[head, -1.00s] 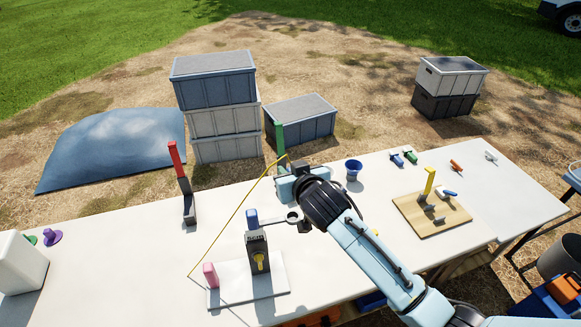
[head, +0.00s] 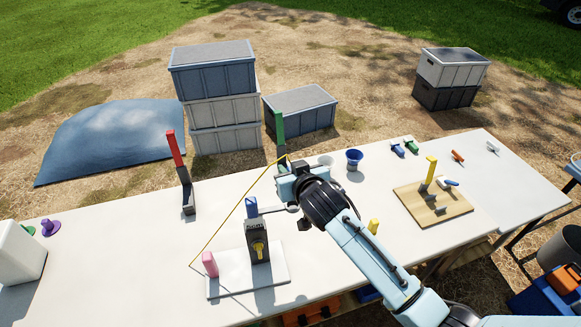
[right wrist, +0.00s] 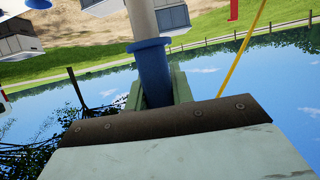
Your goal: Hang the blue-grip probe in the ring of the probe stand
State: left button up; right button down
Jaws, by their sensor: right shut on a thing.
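The probe's blue grip (right wrist: 154,75) stands between the green fingers of my right gripper (right wrist: 157,92) in the right wrist view. The gripper is shut on it, and a pale grey shaft (right wrist: 142,18) extends beyond its collar. In the head view my right gripper (head: 287,178) is just behind and above the ring side of the probe stand (head: 257,241). The dark, blue-topped stand has a side arm (head: 273,209) reaching right. Its ring end is largely covered, so I cannot tell whether the probe is in it.
A yellow line (head: 233,212) slants from the white base plate's left side to my gripper. Red (head: 174,150) and green (head: 279,127) posts stand behind. A blue cup (head: 354,160) and a wooden board (head: 452,212) are to the right.

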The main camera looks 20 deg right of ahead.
notch_tip(320, 180, down, 6)
jog(key=b, duration=0.4)
jog(key=shift+f, duration=0.25)
dwell(0.3)
jog(key=shift+f, duration=0.25)
dwell(0.6)
jog(key=c, duration=1.1)
grip_release()
jog(key=v, duration=1.3)
jog(key=shift+s, duration=0.25)
